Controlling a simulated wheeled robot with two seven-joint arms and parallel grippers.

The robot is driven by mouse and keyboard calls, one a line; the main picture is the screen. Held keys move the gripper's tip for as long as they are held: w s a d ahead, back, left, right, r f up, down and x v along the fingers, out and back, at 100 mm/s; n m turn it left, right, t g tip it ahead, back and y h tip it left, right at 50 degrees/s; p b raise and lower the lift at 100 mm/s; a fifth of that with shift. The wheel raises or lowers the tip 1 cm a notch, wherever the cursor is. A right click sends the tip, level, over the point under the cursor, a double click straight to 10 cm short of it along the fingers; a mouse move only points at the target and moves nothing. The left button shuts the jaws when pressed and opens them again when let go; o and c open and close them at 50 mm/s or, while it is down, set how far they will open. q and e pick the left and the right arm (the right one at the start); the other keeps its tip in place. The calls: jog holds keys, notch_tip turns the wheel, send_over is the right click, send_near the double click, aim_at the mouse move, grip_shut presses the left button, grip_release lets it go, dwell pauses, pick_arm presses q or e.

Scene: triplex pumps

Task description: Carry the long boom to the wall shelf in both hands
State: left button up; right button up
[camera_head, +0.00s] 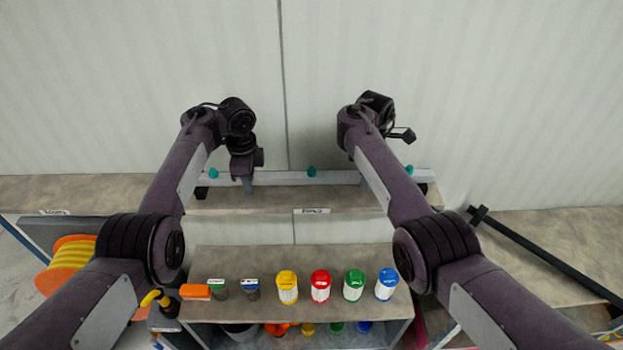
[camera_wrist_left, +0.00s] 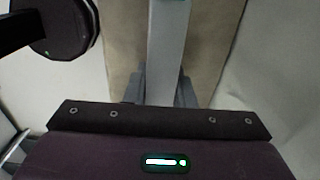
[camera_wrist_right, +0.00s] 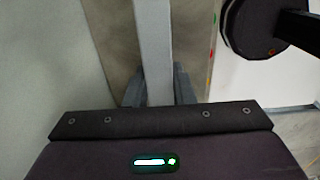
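The long boom (camera_head: 300,178) is a pale grey bar with teal knobs. It lies level along the wall shelf (camera_head: 270,203), over black supports near both ends; whether it touches them I cannot tell. My left gripper (camera_head: 248,186) is shut on the boom left of its middle; in the left wrist view the boom (camera_wrist_left: 166,50) runs between its fingers (camera_wrist_left: 163,92). My right gripper (camera_wrist_right: 158,90) is shut on the boom (camera_wrist_right: 153,45) further right; in the head view my own arm largely hides its fingers.
An orange spool (camera_head: 72,262) is at left. A black bar (camera_head: 545,255) lies on the right-hand surface. The pale wall (camera_head: 400,60) rises close behind the shelf.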

pick_arm(q)
grip_shut()
pick_arm(e)
grip_shut()
pick_arm(q)
jog(key=shift+w+r, duration=0.15)
jog(key=shift+r, duration=0.05)
pick_arm(e)
jog(key=shift+w+r, duration=0.15)
jog(key=shift+r, duration=0.1)
